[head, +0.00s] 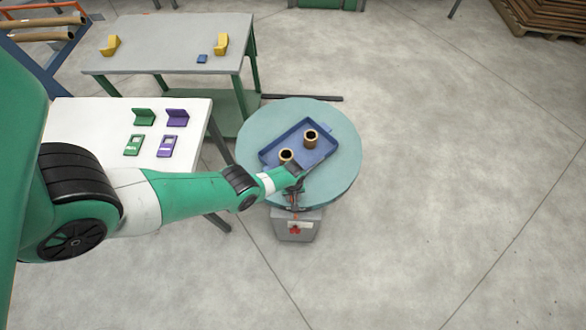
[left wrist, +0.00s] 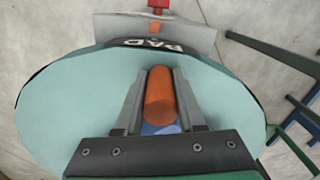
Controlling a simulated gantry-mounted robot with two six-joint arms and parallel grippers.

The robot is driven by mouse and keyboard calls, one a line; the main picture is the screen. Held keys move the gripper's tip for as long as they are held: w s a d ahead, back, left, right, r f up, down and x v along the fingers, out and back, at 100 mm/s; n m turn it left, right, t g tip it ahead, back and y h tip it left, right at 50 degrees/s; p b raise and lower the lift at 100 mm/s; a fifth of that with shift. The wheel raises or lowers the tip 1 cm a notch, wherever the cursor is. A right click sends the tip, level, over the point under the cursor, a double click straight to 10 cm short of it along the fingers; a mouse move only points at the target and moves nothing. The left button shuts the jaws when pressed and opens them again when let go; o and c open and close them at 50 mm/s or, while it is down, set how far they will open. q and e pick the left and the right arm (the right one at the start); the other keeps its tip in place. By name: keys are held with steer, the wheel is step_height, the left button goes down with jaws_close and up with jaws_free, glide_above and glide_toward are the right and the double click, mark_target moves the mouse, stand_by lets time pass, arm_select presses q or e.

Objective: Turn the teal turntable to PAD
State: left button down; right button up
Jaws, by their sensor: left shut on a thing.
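The teal turntable (head: 342,165) is a round disc on the floor in the head view. It fills much of the left wrist view (left wrist: 60,100). A PAD label (left wrist: 158,46) shows upside down on its dark rim, beside the grey box and close to an orange mark (left wrist: 155,28). My left gripper (head: 295,187) is at the turntable's near edge. In the left wrist view its fingers (left wrist: 158,80) are shut on an upright orange peg (left wrist: 160,97). A blue tray (head: 318,152) with two brown tubes (head: 311,136) lies on the disc. My right gripper is not in view.
The grey box (head: 296,232) with a red part stands at the turntable's near side. A white table (head: 90,130) with green and purple pieces is at left. A grey table (head: 160,40) with yellow pieces stands behind it.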

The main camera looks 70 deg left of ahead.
arm_select(q)
steer(key=c, duration=0.5)
jaws_free()
steer(key=shift+w, duration=0.1)
steer(key=shift+r, duration=0.15)
step_height(320, 180, up, 12)
steer(key=p, duration=1.1)
steer(key=shift+f+p, duration=0.2)
steer(key=shift+p, duration=0.2)
steer(key=shift+f, duration=0.1)
